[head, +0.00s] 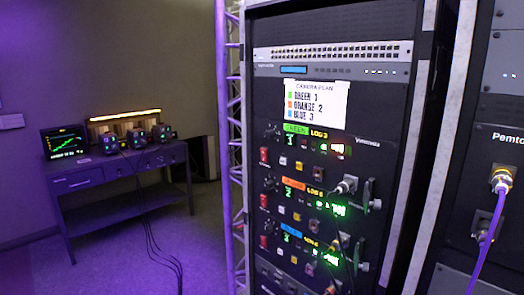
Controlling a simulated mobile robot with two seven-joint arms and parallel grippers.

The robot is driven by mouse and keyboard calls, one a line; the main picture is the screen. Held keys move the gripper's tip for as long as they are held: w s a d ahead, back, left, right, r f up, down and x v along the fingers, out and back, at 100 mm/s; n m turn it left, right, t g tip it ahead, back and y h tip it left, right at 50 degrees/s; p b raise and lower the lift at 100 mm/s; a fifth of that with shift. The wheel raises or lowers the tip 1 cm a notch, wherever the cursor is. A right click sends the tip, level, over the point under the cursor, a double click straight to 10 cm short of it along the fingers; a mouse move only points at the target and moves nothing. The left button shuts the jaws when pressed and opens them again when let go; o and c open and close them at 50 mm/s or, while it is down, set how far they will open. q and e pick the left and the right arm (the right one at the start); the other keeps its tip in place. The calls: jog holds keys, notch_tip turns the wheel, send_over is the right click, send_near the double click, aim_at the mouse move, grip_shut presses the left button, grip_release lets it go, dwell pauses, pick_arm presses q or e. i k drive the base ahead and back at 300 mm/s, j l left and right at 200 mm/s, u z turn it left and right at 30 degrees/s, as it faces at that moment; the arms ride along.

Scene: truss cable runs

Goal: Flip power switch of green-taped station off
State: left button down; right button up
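The green-taped station is the top of three similar panels in the black rack, marked by a green tape strip (296,129) above a lit "1". Its red power switch (264,155) is at the panel's left end; its position is too small to tell. No plug shows in this panel. Neither of my grippers is in view.
Below are the orange-taped station (292,183) and blue-taped station (291,229), each with a red switch and connectors with cables. A "CAMERA PLAN" sheet (315,102) hangs above. A purple cable (488,235) runs at right. A desk (120,175) stands at left; floor before it has black cables.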

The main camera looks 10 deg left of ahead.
aim_at(264, 152)
jog(key=i+j+z, duration=0.2)
jog(key=i+j, duration=0.35)
jog(key=i+j+z, duration=0.2)
jog(key=i+j, duration=0.35)
